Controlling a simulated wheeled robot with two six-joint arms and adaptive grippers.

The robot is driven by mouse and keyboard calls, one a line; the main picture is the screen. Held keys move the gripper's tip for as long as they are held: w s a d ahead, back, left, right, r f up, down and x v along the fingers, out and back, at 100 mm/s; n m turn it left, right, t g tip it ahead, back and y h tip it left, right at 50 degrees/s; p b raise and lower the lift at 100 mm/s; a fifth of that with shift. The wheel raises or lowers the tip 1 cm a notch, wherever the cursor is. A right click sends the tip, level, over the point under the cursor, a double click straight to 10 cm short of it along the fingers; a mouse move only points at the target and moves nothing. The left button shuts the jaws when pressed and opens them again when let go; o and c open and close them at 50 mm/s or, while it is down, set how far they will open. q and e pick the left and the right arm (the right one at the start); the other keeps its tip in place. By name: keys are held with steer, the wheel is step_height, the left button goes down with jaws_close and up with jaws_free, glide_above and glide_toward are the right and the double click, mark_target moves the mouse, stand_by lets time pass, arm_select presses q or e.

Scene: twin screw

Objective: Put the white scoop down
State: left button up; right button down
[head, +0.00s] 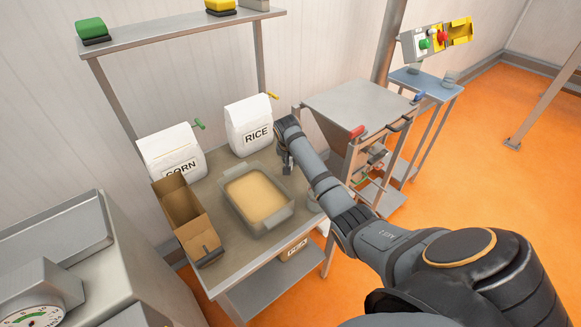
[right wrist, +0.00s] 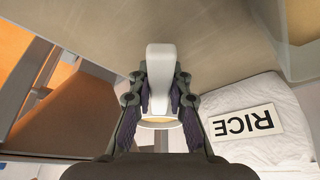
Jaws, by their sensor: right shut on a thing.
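My right gripper (head: 287,160) is over the right edge area of the metal table, just right of the rice bag and beside the tray. In the right wrist view the right gripper (right wrist: 160,92) is shut on the white scoop (right wrist: 160,64), gripping it between both fingers. The table top (right wrist: 90,35) shows behind the scoop; I cannot tell whether they touch. In the head view the scoop is hidden or too small to make out. My left gripper is not in view.
A tray of pale grain (head: 257,195) stands on the table (head: 212,177). The rice bag (head: 249,126) and corn bag (head: 170,152) are behind it, an open cardboard box (head: 183,212) left. A steel hopper (head: 345,105) stands right. Overhead is a shelf (head: 180,32).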

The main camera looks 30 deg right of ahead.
steer(key=shift+w+d+f, duration=0.2)
steer(key=shift+w+f, duration=0.15)
steer(key=shift+f, duration=0.15)
step_height(320, 180, down, 2)
steer(key=shift+f+p, duration=0.2)
steer(key=shift+p, duration=0.1)
steer(key=shift+f, duration=0.4)
steer(key=shift+f, duration=0.15)
steer(key=c, duration=1.3)
jaws_free()
